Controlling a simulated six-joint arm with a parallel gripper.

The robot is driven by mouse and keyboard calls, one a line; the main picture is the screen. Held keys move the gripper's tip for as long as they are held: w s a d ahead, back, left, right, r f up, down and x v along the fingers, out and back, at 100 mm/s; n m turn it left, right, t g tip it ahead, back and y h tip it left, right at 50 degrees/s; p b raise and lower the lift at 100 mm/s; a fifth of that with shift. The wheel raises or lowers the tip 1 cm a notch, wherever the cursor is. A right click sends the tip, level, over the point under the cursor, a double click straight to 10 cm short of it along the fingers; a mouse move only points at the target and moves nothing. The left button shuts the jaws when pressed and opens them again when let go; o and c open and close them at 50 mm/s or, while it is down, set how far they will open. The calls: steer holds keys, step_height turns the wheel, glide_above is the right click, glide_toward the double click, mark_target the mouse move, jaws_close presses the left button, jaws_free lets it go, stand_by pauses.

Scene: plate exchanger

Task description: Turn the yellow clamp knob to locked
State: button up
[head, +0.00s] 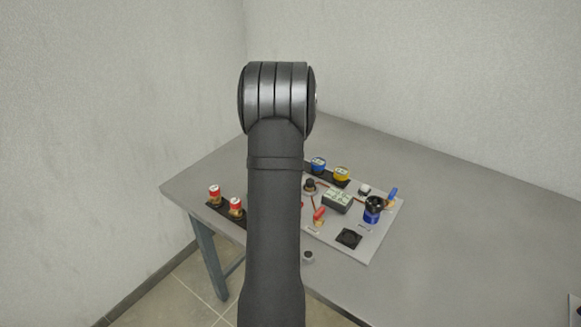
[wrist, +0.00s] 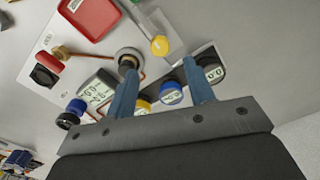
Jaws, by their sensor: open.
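The yellow knob (wrist: 159,45) shows in the wrist view, on a pale grey block near the top centre. It looks like the clamp knob; its lock marking is too small to read. My gripper (wrist: 158,66) is open, with its two blue fingers apart and nothing between the tips. The knob appears beyond the fingertips, between their lines and apart from them. In the head view my own arm covers the gripper, and I cannot make out this knob there.
A board carries a display box (head: 336,202), a blue jar with a black top (head: 375,208) and a red-handled valve (head: 319,215). Blue (head: 318,163) and yellow-topped (head: 342,174) round parts stand behind. Red-capped parts (head: 214,193) stand left.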

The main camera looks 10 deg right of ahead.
step_height(320, 180, down, 7)
stand_by(0.3)
steer(key=c, duration=1)
